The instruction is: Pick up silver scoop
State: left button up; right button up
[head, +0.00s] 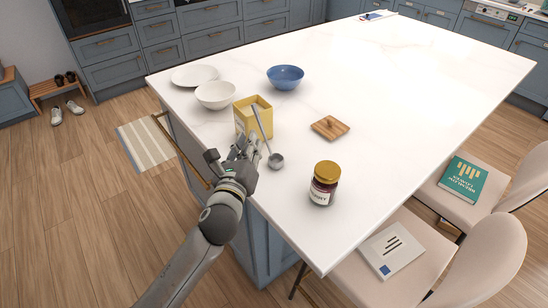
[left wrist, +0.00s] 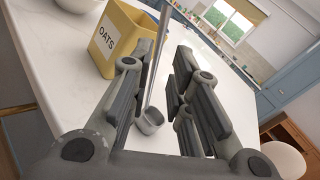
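The silver scoop (head: 264,130) stands tilted on the white island top, its handle reaching up beside the yellow oats box (head: 240,119) and its round bowl on the counter. I cannot tell whether the handle touches the box. My left gripper (head: 247,146) is just left of the scoop in the head view, over the counter's near edge. In the left wrist view, the gripper (left wrist: 155,72) is open, with the scoop handle (left wrist: 157,62) showing between its fingers and the scoop bowl low between them. No contact is visible. My right gripper is not in view.
A dark jar with a gold lid (head: 325,183) stands right of the scoop. A small wooden tray (head: 330,127) lies behind it. A white bowl (head: 215,95), a white plate (head: 194,75) and a blue bowl (head: 285,77) are farther back. The counter's right part is mostly clear.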

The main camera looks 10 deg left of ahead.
aim_at(258, 122)
pick_arm(q)
jog(key=w+p, duration=0.1)
jog(key=w, duration=0.5)
jog(key=shift+w+a+r, duration=0.1)
jog(key=shift+w+a, duration=0.05)
jog(key=w, duration=0.4)
jog(key=shift+w+a+f, duration=0.1)
jog(key=shift+w+f, duration=0.05)
jog(key=shift+f, duration=0.05)
jog(key=shift+c, duration=0.2)
grip_shut()
